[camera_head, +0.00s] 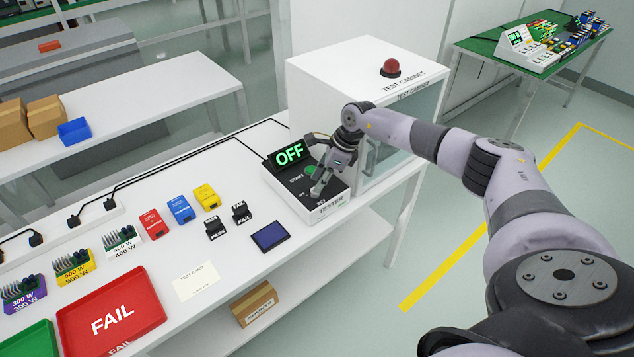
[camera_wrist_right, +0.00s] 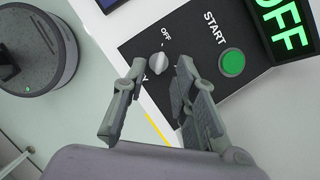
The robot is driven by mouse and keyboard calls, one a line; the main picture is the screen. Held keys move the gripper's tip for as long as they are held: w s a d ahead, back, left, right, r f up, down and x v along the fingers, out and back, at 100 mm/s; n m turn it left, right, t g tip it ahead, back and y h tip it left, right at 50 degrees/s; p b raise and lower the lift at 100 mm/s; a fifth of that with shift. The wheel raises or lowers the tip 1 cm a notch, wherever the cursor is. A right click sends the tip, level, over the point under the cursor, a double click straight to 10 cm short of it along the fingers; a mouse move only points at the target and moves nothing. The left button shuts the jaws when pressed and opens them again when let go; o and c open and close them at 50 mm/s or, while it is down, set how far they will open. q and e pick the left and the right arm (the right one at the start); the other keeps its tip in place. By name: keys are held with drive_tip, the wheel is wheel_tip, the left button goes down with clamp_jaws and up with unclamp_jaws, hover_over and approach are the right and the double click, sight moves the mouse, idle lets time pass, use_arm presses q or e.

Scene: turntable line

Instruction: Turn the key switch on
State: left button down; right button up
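The tester (camera_head: 333,199) stands at the right end of the white bench. Its display (camera_head: 289,153) reads OFF in green. In the right wrist view the key switch (camera_wrist_right: 157,63), a small pale knob, sits on the black panel below an OFF label. A green START button (camera_wrist_right: 232,62) is beside it. My right gripper (camera_head: 320,184) is over the panel. In the wrist view its two fingers are apart, one either side of the knob; whether they touch it I cannot tell. In the head view the gripper hides the switch. My left gripper is out of view.
The white test cabinet (camera_head: 345,62) with a red button (camera_head: 390,67) stands close behind my right arm. Left along the bench are a blue-screened device (camera_head: 269,237), small coloured boxes, boards and a red FAIL tray (camera_head: 145,313). Bare bench lies between them.

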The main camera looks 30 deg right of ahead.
drive_tip(key=shift+x, duration=1.45)
clamp_jaws()
